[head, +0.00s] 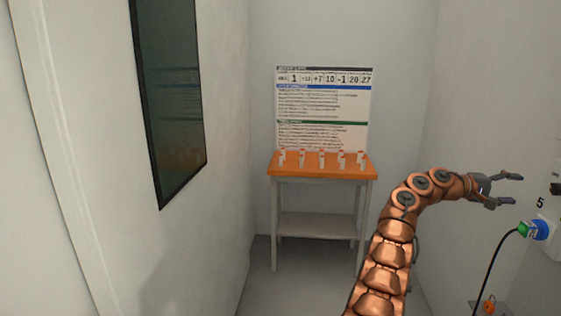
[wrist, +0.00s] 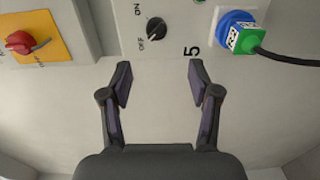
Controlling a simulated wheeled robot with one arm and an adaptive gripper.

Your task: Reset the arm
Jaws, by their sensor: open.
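My copper-coloured arm (head: 385,265) rises from the bottom right of the head view and bends to the right. My gripper (head: 518,189) is at its end, held out toward the right wall. In the wrist view my gripper (wrist: 160,72) is open, with nothing between its two fingers. The fingertips are below a black knob (wrist: 156,29) marked ON and OFF, on a light panel with a black 5 (wrist: 191,51). The fingers look apart from the knob.
A green plug (head: 525,230) with a black cable sits in a blue socket (head: 541,230). The wrist view also shows a red switch (wrist: 19,42) on a yellow plate. An orange-topped table (head: 310,172) with small white items stands at the back under a poster (head: 322,105).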

